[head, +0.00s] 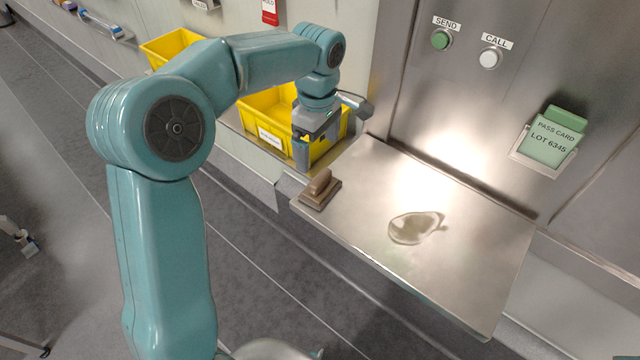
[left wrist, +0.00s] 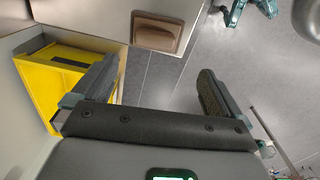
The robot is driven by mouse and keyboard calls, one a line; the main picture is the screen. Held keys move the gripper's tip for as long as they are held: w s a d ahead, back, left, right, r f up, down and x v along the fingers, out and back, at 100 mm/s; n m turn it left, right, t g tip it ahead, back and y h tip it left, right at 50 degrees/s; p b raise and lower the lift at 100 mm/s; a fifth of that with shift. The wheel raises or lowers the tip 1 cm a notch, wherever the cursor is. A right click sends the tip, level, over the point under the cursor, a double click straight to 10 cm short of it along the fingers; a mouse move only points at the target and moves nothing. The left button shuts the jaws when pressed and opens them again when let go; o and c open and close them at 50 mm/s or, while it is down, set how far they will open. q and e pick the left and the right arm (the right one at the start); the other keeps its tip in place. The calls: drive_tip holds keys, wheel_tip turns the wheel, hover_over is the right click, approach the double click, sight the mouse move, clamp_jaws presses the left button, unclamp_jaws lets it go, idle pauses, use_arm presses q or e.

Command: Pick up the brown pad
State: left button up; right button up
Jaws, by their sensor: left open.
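The brown pad (head: 319,189) has a raised grip on a flat base and lies at the left corner of the steel shelf (head: 470,260). My left gripper (head: 318,158) is above and a little behind the pad in the head view, in front of the yellow bin, and does not touch the pad. In the left wrist view the gripper (left wrist: 150,95) has its two fingers wide apart with nothing between them. The pad (left wrist: 158,33) shows beyond the fingertips there, near the shelf's edge. My right gripper is not seen in the head view.
A yellow bin (head: 262,112) stands against the wall behind the gripper, with another yellow bin (head: 172,44) farther left. A pale smear (head: 415,228) marks the shelf's middle. A green pass card (head: 553,140) sits in a wall holder. The green SEND button (head: 441,40) is above.

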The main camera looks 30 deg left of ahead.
use_arm(q)
hover_over(320, 177)
drive_tip(key=f, duration=0.5)
drive_tip(key=shift+d+f, duration=0.1)
drive_tip(key=shift+d, duration=0.1)
drive_tip(key=shift+s+f, duration=0.1)
drive_tip(key=shift+s, duration=0.2)
drive_tip(key=shift+s+a+f, duration=0.15)
drive_tip(key=shift+f, duration=0.1)
drive_tip(key=f, duration=0.2)
drive_tip(key=w+f+p, duration=0.1)
drive_tip(key=f, duration=0.1)
drive_tip(key=shift+w+f, duration=0.15)
drive_tip(key=shift+w, duration=0.05)
drive_tip(key=shift+s+f, duration=0.15)
drive_tip(key=shift+f, duration=0.15)
drive_tip(key=shift+s, duration=0.25)
drive_tip(key=shift+w, duration=0.15)
drive_tip(key=shift+c, duration=0.7)
drive_tip(key=shift+w+f, duration=0.1)
drive_tip(key=shift+w, duration=0.05)
drive_tip(key=c, duration=0.8)
drive_tip(key=shift+c, duration=0.2)
